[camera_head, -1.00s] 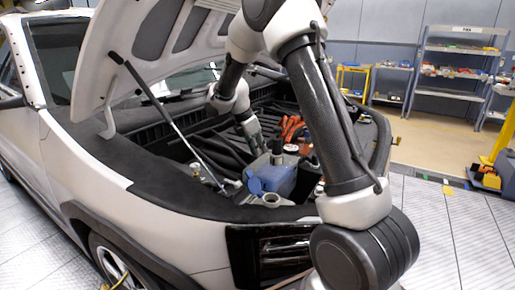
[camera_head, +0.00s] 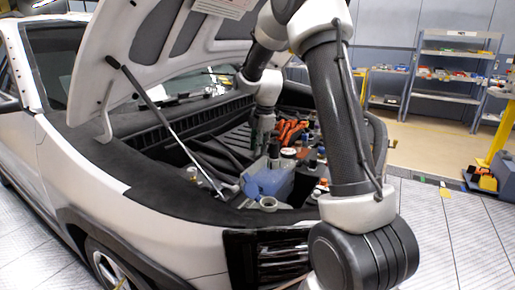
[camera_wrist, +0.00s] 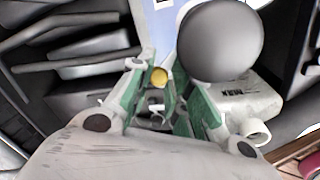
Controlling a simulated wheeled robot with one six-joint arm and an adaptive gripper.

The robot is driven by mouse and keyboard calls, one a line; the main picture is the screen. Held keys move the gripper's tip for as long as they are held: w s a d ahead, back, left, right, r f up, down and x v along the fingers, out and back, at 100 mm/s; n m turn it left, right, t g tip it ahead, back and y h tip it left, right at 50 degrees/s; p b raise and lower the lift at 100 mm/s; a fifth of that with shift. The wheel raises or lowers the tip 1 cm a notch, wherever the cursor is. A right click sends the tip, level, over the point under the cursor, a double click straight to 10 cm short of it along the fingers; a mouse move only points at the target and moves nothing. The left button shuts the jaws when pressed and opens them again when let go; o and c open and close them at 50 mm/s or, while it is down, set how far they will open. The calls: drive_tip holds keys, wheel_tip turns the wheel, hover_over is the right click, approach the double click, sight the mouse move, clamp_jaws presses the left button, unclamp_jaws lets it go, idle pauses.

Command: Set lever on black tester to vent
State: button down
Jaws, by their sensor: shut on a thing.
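My gripper (camera_head: 264,139) reaches down into the engine bay, just behind the blue coolant tank (camera_head: 268,183). In the wrist view its green-padded fingers (camera_wrist: 158,98) are close together around a small part with a round yellow end (camera_wrist: 158,76), which seems to be the tester's lever. A large dark grey rounded body (camera_wrist: 220,40), apparently part of the black tester, is just right of the fingers. The fingers and arm hide most of the lever, and I cannot read its setting. In the head view the tester is small, and its outline is unclear by the gripper.
Several bottles and caps (camera_head: 312,160) stand right of the tank. Orange cables (camera_head: 292,131) lie behind them. The hood prop rod (camera_head: 172,130) slants at left under the raised hood (camera_head: 130,45). A grey marked part (camera_wrist: 240,100) lies right of the fingers.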

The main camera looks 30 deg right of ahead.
drive_tip(key=shift+w+r, duration=0.15)
idle(0.3)
drive_tip(key=c, duration=1.3)
unclamp_jaws()
drive_tip(key=shift+c, duration=0.2)
wheel_tip(320, 180, up, 12)
drive_tip(key=s+d, duration=0.1)
drive_tip(key=s, duration=0.1)
drive_tip(key=shift+s+f, duration=0.15)
drive_tip(key=shift+f, duration=0.05)
